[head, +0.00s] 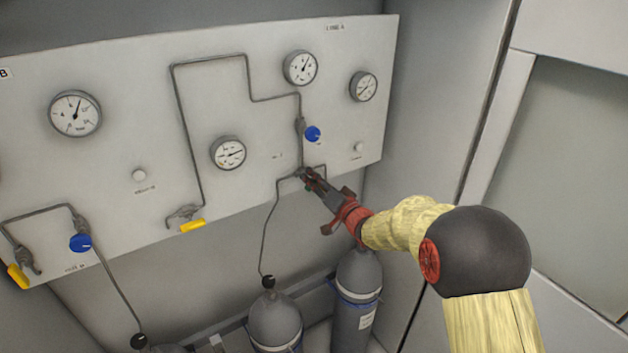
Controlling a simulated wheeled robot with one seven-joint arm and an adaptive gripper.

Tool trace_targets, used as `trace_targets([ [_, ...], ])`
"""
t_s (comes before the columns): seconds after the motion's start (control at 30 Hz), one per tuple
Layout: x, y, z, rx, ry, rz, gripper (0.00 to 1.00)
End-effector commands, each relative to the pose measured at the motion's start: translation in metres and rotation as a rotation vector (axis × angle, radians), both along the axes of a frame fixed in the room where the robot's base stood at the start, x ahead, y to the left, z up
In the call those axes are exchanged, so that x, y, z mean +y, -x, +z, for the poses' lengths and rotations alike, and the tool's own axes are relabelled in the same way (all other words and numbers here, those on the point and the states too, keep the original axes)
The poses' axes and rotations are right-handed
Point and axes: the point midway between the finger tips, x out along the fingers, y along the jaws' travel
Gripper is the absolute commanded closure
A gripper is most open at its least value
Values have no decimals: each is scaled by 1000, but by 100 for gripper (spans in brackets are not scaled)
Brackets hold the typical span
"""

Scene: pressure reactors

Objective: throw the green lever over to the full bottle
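My gripper (307,176) is at the panel, at the junction below the right blue knob, where thin pipes meet. Its fingers cover most of the fitting (301,171) there, and I cannot make out a green lever. Whether the fingers are open, or closed on something, is too small to tell. Two grey bottles stand below: the left one (275,318) has a black knob on top and a pipe leading up to the junction. The right one (355,312) is partly hidden at its top by my arm. I cannot tell from their outsides which bottle is full.
The white panel (110,190) carries several round gauges, including one left of the junction (228,153) and one at upper right (363,86). A blue knob (312,133) sits just above my gripper. A yellow-handled valve (192,226) is to the left. A grey wall (440,120) bounds the right side.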

Motion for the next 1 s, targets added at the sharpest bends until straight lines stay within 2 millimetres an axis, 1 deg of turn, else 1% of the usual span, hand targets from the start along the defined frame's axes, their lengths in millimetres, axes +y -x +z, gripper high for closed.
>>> trace_targets([
  [0.03,0,0,0,0,0,0,82],
  [0.37,0,0,0,0,0,0,100],
  [0.77,0,0,-1,-1,3,-1,100],
  [1.0,0,0,-2,-35,53,-1,100],
])
